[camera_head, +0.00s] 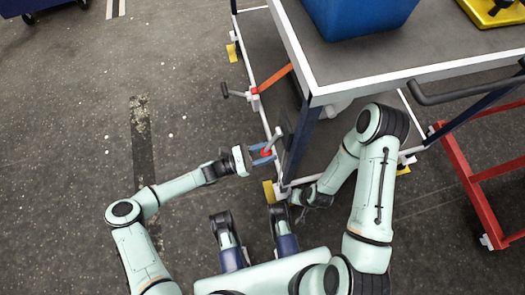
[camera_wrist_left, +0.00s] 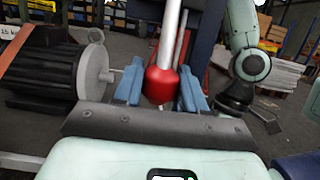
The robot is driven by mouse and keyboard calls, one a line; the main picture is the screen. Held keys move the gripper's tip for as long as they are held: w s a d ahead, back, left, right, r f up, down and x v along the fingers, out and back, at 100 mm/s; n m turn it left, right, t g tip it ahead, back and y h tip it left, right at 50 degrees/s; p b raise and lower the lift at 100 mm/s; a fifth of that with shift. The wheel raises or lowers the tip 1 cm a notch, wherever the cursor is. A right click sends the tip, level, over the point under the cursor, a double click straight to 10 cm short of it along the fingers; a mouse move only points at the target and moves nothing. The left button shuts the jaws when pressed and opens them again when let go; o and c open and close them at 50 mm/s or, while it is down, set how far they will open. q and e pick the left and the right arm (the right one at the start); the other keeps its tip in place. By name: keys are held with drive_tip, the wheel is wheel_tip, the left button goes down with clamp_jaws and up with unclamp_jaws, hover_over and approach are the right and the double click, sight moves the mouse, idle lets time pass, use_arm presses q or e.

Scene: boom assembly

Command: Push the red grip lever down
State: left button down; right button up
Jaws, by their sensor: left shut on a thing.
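The red grip lever shows in the left wrist view as a rounded red grip (camera_wrist_left: 160,84) on a pale upright rod. In the head view the red grip (camera_head: 266,152) is small, beside the near left leg of the workbench. My left gripper (camera_head: 263,155) reaches it from the left. Its blue fingers (camera_wrist_left: 160,90) stand on both sides of the grip, shut on it. My right gripper (camera_head: 312,198) is low beside the workbench's near corner, dark and small; its jaw state is unclear.
The grey workbench (camera_head: 400,58) carries a blue bin (camera_head: 358,14) and a yellow item (camera_head: 492,12). A red cart frame (camera_head: 470,185) stands right.

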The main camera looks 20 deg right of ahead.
use_arm(q)
drive_tip(key=shift+d, duration=0.1)
idle(0.3)
drive_tip(key=c, duration=0.7)
unclamp_jaws()
drive_tip(key=v, duration=1.3)
use_arm(e)
drive_tip(key=shift+w+a+r, duration=0.1)
drive_tip(key=shift+w+r, duration=0.35)
drive_tip(key=shift+w, duration=0.05)
use_arm(q)
drive_tip(key=shift+f, duration=0.1)
